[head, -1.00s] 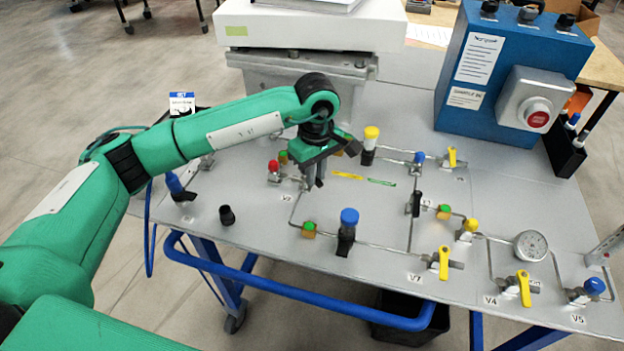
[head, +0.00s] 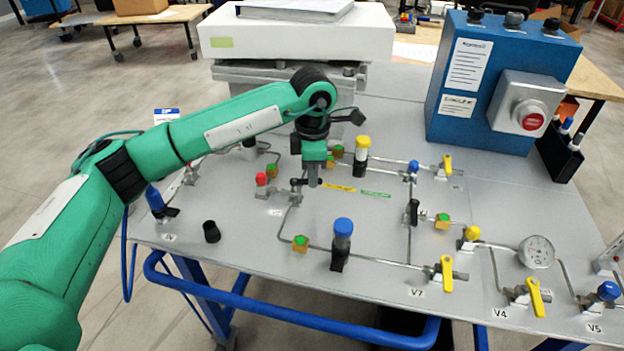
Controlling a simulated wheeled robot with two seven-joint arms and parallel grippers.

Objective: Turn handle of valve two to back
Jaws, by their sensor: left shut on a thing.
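Valve two (head: 296,191) sits on the grey panel in the head view, on a thin pipe by its small label, behind the blue-capped upright part. My left gripper (head: 313,182) points down at its right side, with its fingers together. It is shut on the valve's handle, which the fingers and gripper body mostly hide. I cannot make out the handle's exact direction. My right gripper is not in view.
A red-knobbed fitting (head: 262,180) is close on the left. A yellow-capped part (head: 362,150) and a blue-capped part (head: 342,240) stand upright nearby. Yellow valve handles (head: 447,272) lie to the right. A blue control box (head: 500,80) and white case (head: 296,38) stand behind.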

